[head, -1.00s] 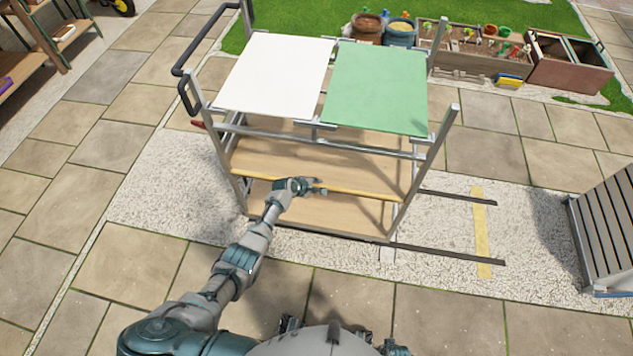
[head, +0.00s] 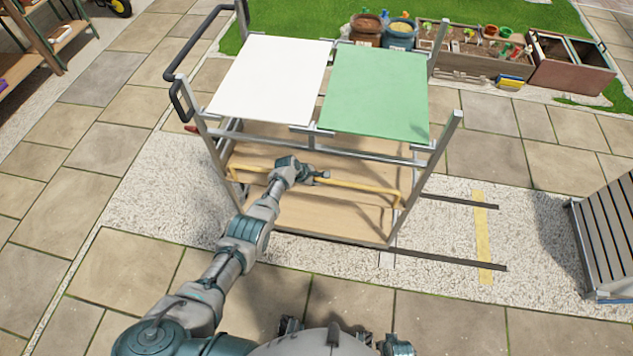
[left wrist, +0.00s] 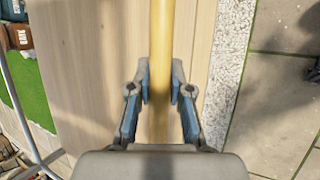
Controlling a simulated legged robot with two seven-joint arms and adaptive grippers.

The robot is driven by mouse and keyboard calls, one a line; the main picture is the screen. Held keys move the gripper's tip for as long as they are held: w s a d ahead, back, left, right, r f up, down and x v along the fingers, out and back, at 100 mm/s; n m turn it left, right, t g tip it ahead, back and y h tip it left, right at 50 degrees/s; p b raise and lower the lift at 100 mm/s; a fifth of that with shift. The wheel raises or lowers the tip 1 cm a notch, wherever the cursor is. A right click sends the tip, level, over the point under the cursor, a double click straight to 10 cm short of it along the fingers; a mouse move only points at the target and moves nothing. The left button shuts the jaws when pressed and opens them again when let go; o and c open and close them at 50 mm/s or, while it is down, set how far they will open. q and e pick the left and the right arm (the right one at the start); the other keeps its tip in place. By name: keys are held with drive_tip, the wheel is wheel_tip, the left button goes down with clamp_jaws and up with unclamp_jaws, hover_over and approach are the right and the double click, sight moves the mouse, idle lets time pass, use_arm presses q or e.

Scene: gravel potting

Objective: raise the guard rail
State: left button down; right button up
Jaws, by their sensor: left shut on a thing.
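The guard rail (head: 353,186) is a yellow bar across the front of a grey metal cart (head: 433,165), with bent ends at the side posts. It stands above the cart's lower wooden shelf (head: 330,219). My left gripper (head: 322,177) is shut on the rail near its middle. In the left wrist view the rail (left wrist: 161,40) runs lengthwise between the two fingers (left wrist: 160,88), with the wooden shelf behind it. My right gripper does not show clearly in any view.
A white panel (head: 268,78) and a green panel (head: 377,92) lie on the cart's top. Dark floor tracks (head: 450,257) and a yellow strip (head: 481,235) lie to the right. A slatted grey unit (head: 608,235) stands at the far right. Paving in front is clear.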

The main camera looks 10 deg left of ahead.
use_arm(q)
drive_tip(key=shift+w, duration=0.1)
idle(0.4)
drive_tip(key=c, duration=1.1)
unclamp_jaws()
drive_tip(key=shift+o, duration=0.2)
drive_tip(key=shift+r, duration=0.1)
drive_tip(key=v, duration=1.1)
drive_tip(key=shift+a+r, duration=0.15)
drive_tip(key=shift+r, duration=0.05)
